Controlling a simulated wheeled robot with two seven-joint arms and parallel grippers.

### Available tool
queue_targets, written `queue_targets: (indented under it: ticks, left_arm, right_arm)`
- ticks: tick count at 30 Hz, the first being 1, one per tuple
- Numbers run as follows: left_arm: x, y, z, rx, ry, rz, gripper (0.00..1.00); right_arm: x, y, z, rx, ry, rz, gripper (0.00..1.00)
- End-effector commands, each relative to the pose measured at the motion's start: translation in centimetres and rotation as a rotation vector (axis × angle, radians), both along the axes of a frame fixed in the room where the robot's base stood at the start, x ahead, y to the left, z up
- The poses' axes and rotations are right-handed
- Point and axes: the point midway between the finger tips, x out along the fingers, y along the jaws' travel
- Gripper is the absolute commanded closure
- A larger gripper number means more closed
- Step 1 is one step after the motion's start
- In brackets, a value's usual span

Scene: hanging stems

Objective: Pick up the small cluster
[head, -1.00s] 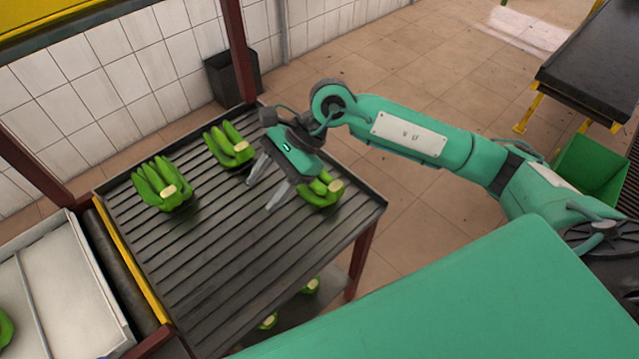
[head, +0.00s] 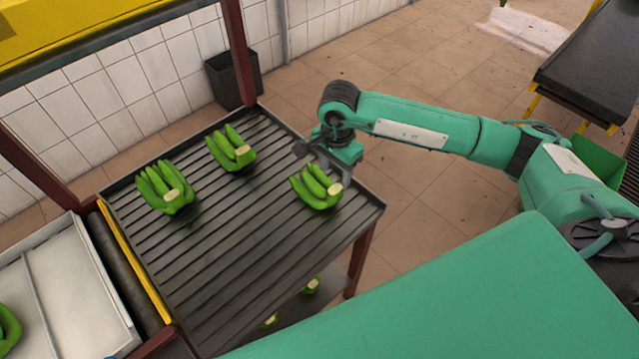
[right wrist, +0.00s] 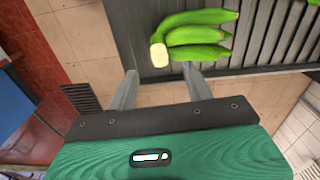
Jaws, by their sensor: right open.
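Three green banana clusters lie on the ribbed dark table (head: 240,235). One with a few fingers (head: 314,188) lies near the right edge, its pale cut crown toward the right. A similar one (head: 230,150) lies at the far side, and a fuller one (head: 164,188) at the left. My right gripper (head: 348,166) is at the table's right edge, just beyond the right-hand cluster. In the right wrist view my fingers (right wrist: 160,73) are apart and empty; that cluster (right wrist: 200,37) lies ahead of them, crown nearest, not between them. My left gripper is not in view.
More green fruit (head: 310,286) shows on a shelf below the table. A red post (head: 238,50) rises at the far corner, with a dark bin (head: 232,82) behind it. A white tray (head: 65,300) stands at the left. The table's middle is clear.

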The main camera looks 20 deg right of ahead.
Motion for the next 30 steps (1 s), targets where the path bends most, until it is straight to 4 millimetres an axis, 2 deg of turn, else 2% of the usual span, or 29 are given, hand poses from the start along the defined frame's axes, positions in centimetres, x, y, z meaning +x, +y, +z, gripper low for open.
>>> queue_targets:
  ticks: [8, 13, 18, 26, 30]
  left_arm:
    - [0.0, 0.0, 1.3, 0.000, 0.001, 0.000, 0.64]
    - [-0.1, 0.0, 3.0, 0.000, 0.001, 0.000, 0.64]
    - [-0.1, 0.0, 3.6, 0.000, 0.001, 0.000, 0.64]
    - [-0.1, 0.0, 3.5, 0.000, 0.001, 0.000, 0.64]
    - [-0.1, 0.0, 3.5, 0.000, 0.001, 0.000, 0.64]
  right_arm:
    - [-0.1, -0.1, -1.6, 0.001, 0.003, -0.001, 0.49]
    - [-0.1, -0.4, -3.5, 0.001, 0.004, 0.000, 0.49]
    - [-0.1, -0.3, -5.6, 0.001, 0.002, 0.000, 0.49]
    - [0.0, -0.4, -6.1, 0.001, -0.001, 0.001, 0.49]
    - [0.0, -0.4, -6.1, 0.001, -0.001, 0.000, 0.72]
